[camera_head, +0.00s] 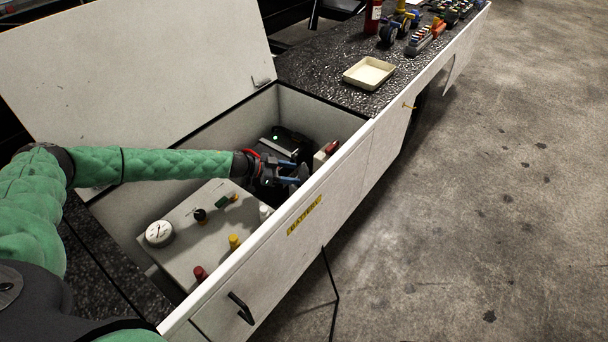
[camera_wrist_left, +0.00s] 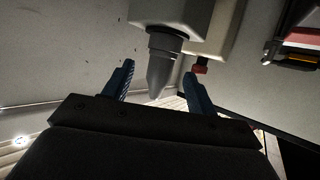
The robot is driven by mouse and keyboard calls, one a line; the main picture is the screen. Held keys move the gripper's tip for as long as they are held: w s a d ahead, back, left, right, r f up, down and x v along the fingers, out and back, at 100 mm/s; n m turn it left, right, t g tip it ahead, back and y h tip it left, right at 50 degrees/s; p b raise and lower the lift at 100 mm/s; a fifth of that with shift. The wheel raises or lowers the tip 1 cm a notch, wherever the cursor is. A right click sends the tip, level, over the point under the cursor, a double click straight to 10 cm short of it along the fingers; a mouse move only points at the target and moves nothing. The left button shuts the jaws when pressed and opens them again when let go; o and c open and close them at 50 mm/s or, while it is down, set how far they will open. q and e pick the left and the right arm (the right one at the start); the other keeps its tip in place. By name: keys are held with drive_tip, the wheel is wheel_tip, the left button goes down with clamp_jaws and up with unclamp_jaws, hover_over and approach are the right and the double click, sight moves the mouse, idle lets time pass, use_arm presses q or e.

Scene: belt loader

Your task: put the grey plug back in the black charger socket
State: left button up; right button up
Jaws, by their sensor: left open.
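My left gripper (camera_head: 294,173) reaches into the open battery box from the left, its blue fingers apart. In the left wrist view, a grey tapered plug (camera_wrist_left: 160,72) lies between the open fingers of the gripper (camera_wrist_left: 159,72), with a visible gap on either side. The plug's thick end meets a pale grey block (camera_wrist_left: 172,12); whether it is fixed there is unclear. The black charger (camera_head: 291,143) with a small green light is behind the gripper in the head view. Its socket cannot be made out. My right gripper is not in view.
The box's white front wall (camera_head: 345,185) runs close to the gripper, and its lid (camera_head: 140,70) stands open. A battery top with a gauge (camera_head: 159,233) and coloured knobs lies nearer. A shallow tray (camera_head: 369,85) sits on the dark deck beyond.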

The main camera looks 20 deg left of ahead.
sight(308, 175)
use_arm(q)
drive_tip(key=shift+x, duration=0.85)
drive_tip(key=p+x, duration=0.1)
drive_tip(key=x, duration=0.2)
drive_tip(key=shift+w+d+r, duration=0.1)
drive_tip(key=shift+w+d, duration=0.1)
drive_tip(key=shift+d, duration=0.05)
drive_tip(key=shift+x, duration=0.8)
drive_tip(key=shift+a, duration=0.1)
drive_tip(key=c, duration=1.1)
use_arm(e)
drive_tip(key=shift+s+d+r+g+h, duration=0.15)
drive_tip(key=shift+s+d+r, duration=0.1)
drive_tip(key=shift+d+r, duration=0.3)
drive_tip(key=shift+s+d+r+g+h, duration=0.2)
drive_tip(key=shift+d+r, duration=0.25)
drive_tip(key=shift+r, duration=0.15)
use_arm(q)
drive_tip(key=shift+w, duration=0.1)
drive_tip(key=shift+r, duration=0.25)
wheel_tip(308, 175, up, 9)
drive_tip(key=shift+r, duration=0.2)
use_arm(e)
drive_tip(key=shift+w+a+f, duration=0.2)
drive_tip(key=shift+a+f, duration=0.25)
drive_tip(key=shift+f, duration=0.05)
